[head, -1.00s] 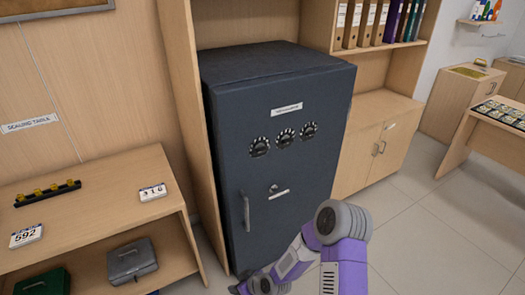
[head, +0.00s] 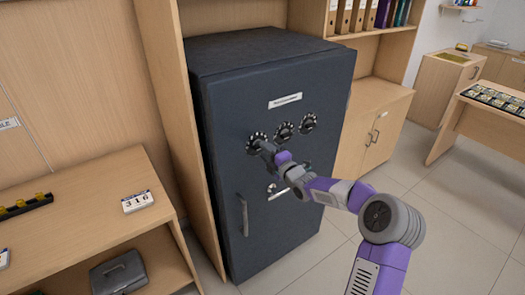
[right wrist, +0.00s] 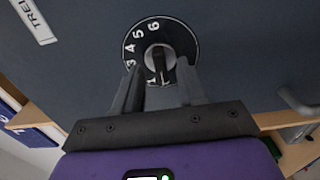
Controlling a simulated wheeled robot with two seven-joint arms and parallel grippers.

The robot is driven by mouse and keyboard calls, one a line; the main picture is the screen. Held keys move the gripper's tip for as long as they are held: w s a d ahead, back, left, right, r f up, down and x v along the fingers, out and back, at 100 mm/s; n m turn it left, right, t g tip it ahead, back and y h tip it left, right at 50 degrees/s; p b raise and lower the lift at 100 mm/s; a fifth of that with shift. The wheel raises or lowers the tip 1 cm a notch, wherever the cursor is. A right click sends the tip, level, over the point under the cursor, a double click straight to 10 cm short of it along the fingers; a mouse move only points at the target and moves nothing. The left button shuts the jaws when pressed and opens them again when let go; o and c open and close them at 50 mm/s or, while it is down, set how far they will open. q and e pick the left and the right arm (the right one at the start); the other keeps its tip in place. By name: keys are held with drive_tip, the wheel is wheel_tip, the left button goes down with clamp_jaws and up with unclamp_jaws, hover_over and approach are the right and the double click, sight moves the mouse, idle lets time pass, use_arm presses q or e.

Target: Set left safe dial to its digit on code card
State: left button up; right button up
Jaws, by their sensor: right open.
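The dark safe (head: 270,90) has a row of three round black dials with white marks on its door. My right gripper (head: 266,148) is at the left dial (head: 253,140) and partly covers it. In the right wrist view the left dial (right wrist: 181,32) shows the digits 3, 4, 5 and 6 and a central knob (right wrist: 159,60). My right gripper (right wrist: 160,72) is open there, with a finger on each side of the knob; contact cannot be told. My left gripper is out of view.
The middle dial (head: 284,131) and right dial (head: 308,123) are close by on the right. Below are the safe's handle (head: 244,216) and a small lever. A wooden side panel (head: 180,130) borders the safe's left. Floor (head: 330,250) is free in front.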

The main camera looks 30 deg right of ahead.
drive_tip(key=shift+w+a, duration=0.1)
drive_tip(key=shift+w, duration=1)
clamp_jaws()
drive_tip(key=shift+m, duration=0.4)
drive_tip(key=m+p, duration=0.4)
drive_tip(key=m, duration=1.3)
drive_tip(key=shift+p, duration=0.35)
